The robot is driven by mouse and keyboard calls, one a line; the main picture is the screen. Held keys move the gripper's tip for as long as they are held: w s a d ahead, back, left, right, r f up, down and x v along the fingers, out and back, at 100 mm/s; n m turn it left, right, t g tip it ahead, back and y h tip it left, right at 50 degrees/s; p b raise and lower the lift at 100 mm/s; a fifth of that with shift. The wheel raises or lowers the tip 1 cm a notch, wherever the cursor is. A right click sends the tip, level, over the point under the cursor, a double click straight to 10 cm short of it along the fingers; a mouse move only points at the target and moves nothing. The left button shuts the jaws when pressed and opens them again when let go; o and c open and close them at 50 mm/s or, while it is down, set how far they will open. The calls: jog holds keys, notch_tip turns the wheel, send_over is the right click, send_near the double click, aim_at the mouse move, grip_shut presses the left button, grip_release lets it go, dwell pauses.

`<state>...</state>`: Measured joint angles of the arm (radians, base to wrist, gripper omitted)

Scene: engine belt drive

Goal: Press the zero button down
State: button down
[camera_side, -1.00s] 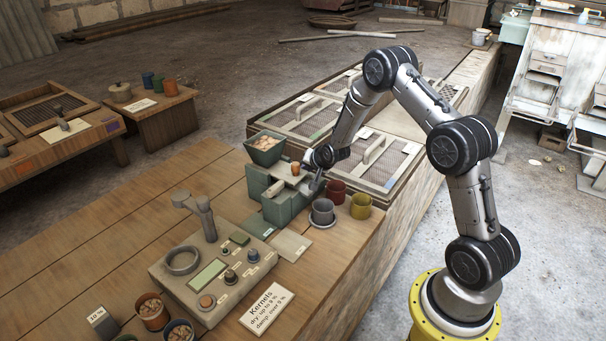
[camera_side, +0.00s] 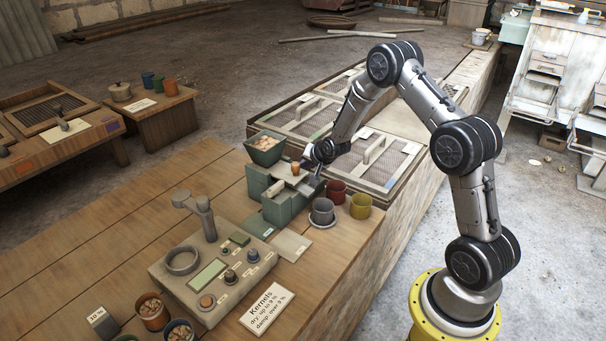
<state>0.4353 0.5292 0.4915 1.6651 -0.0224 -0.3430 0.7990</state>
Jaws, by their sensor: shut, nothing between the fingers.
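A grey control box (camera_side: 165,272) lies on the wooden bench. My gripper (camera_side: 317,181) is shut and empty, beside the right end of the green machine (camera_side: 283,205), behind and to the right of the box. Its fingertips are small and partly unclear.
A kernels sign (camera_side: 266,309) lies before the box; kernel cups (camera_side: 152,311) stand at front left.

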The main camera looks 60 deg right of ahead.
jog(key=shift+r, duration=2.5)
jog(key=s+a+r+n+g+y, duration=0.15)
jog(key=s+a+r+n, duration=0.55)
jog(key=s+a+r, duration=0.8)
jog(key=s+a+r+n+y, duration=0.1)
jog(key=s+a+r+n, duration=0.1)
jog(key=s, duration=0.8)
jog(key=s+a+r+n+g+y, duration=0.1)
jog(key=s+a+r+n, duration=0.1)
jog(key=s+a+n, duration=0.2)
jog(key=s+a, duration=0.3)
jog(key=s, duration=0.4)
jog(key=shift+n, duration=0.4)
jog(key=shift+a+r, duration=0.1)
jog(key=shift+r, duration=0.05)
